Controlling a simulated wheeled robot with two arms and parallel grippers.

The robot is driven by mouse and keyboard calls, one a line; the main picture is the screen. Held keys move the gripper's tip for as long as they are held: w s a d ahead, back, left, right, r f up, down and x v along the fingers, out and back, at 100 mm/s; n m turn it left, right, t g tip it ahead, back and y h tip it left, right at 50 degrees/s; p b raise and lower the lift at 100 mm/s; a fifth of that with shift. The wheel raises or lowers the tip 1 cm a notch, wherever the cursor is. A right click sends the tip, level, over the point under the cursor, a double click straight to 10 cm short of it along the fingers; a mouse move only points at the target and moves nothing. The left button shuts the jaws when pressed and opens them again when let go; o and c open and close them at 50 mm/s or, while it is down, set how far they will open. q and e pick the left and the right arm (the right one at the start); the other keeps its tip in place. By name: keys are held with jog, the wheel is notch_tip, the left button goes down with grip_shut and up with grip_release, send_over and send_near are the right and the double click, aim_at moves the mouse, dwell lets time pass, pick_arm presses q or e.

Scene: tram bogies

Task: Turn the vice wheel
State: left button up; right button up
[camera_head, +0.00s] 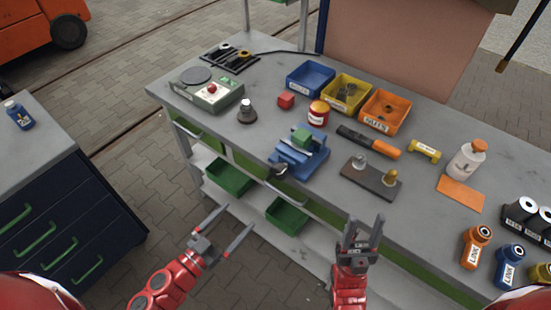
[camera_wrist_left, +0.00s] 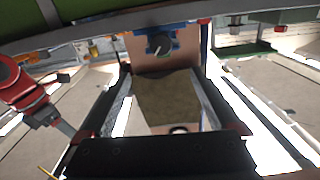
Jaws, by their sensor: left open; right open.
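The blue vice (camera_head: 299,155) stands at the front edge of the grey workbench, with a green block (camera_head: 302,138) at its jaws. Its dark wheel (camera_head: 280,170) faces the front of the bench. In the left wrist view the wheel (camera_wrist_left: 161,46) shows at the top middle, under the bench edge, small and dim. My left gripper (camera_head: 235,218) is open and empty, in front of the bench and apart from the wheel, to its lower left. My right gripper (camera_head: 364,228) is open and empty, to the lower right of the vice.
Green bins (camera_head: 287,215) sit on the lower shelf. A drawer cabinet (camera_head: 60,200) stands left.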

aim_at(276, 175)
pick_arm(q)
jog(key=shift+n, duration=0.4)
jog(key=p+x, duration=0.2)
jog(key=x, duration=1.4)
jog(key=shift+w+r, duration=0.2)
jog(key=shift+w+d+f, duration=0.15)
jog(key=shift+w+d, duration=0.2)
jog(key=c, duration=1.4)
